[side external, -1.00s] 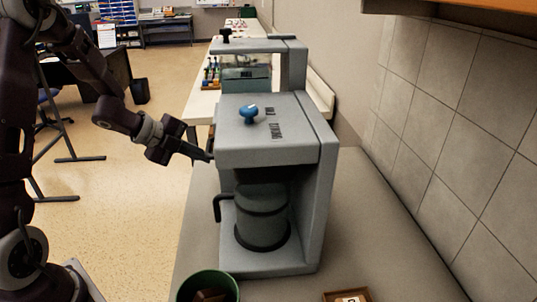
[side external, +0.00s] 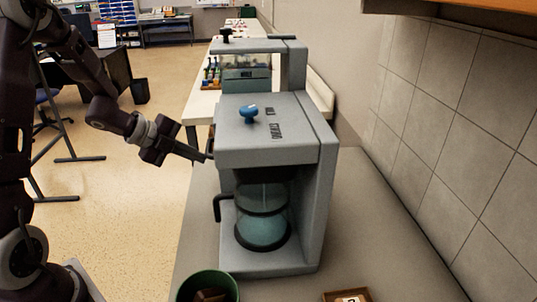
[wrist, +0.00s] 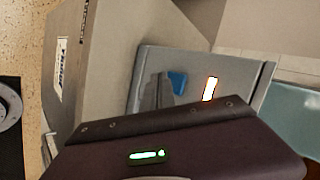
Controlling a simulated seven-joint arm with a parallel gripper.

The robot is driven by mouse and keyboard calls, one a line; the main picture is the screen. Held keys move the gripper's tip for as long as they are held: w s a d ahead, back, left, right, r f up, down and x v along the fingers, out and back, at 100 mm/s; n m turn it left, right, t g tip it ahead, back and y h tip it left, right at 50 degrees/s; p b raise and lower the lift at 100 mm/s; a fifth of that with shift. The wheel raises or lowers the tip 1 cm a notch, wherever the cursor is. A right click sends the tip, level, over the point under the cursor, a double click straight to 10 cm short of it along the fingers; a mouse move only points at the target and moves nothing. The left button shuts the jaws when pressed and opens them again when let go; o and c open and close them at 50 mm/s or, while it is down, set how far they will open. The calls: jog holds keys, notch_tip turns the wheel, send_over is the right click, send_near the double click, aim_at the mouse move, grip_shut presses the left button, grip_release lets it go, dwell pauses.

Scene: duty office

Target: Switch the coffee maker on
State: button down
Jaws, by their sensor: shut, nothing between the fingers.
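The coffee maker (side external: 295,190) is a grey machine with a blue knob (side external: 249,114) on top. Its glass carafe (side external: 262,222) with a black handle stands inside and looks lit, pale teal. My gripper (side external: 207,157) is shut and empty, its tip at the machine's upper left face; whether it touches cannot be told. In the wrist view, a grey panel (wrist: 150,62) carries a blue part (wrist: 178,82) and a glowing white-orange rectangle (wrist: 209,88).
A green container (side external: 232,283) with brown pieces stands in front of the coffee maker. A small wooden tray (side external: 333,296) lies at the front edge of the picture. The tiled wall (side external: 480,150) is at the right; the counter between is clear.

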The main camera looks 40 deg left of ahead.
jog(key=s+a, duration=0.4)
jog(key=shift+s, duration=0.15)
jog(key=shift+a, duration=0.1)
notch_tip(320, 180, up, 13)
jog(key=w+d+n+t+y, duration=0.1)
jog(key=n+t+y, duration=0.1)
jog(key=n+y, duration=0.6)
jog(key=s+d+n+g+h, duration=0.2)
jog(key=s+d+n, duration=0.4)
jog(key=s+d, duration=0.3)
jog(key=s+d+n+g+h, duration=0.2)
jog(key=s+d+n, duration=0.4)
jog(key=s+d, duration=0.3)
jog(key=s+g, duration=0.1)
jog(key=s, duration=0.3)
jog(key=shift+s+f, duration=0.25)
jog(key=shift+s, duration=0.05)
